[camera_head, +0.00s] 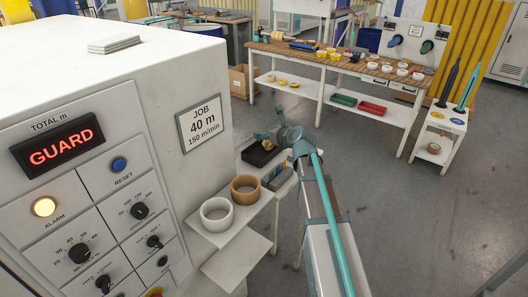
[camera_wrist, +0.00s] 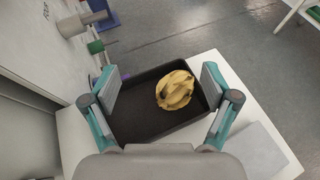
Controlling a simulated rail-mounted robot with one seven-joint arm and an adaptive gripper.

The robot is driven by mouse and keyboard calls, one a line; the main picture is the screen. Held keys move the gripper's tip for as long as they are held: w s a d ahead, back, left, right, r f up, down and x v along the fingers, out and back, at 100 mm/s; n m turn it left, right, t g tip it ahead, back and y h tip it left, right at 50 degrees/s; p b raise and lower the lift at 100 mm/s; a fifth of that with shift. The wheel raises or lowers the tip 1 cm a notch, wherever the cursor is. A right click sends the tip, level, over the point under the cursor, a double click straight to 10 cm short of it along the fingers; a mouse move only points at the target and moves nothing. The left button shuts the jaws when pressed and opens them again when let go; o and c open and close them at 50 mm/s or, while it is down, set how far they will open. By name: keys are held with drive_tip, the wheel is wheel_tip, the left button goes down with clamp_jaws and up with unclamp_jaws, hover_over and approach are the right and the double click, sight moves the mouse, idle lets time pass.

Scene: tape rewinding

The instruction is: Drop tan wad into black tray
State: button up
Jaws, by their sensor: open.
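The tan wad (camera_wrist: 175,90) is a crumpled ball that shows in the wrist view within the black tray's outline, toward its right side. I cannot tell whether it touches the tray floor. The black tray (camera_wrist: 143,122) lies on a white shelf; in the head view the tray (camera_head: 252,158) sits beside the machine. My gripper (camera_wrist: 160,85) is open, with its two grey-padded fingers apart on either side above the tray. The wad is between and below the fingers, apart from both. In the head view my gripper (camera_head: 280,132) is small, over the tray.
A tan tape roll (camera_head: 245,190) and a white tape roll (camera_head: 216,215) stand on the shelf in front of the tray. The white machine (camera_head: 150,100) with its GUARD display rises at the left. A workbench (camera_head: 345,62) is at the back. Open floor lies to the right.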

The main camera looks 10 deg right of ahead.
drive_tip(key=v, duration=1.2)
drive_tip(key=shift+w, duration=0.1)
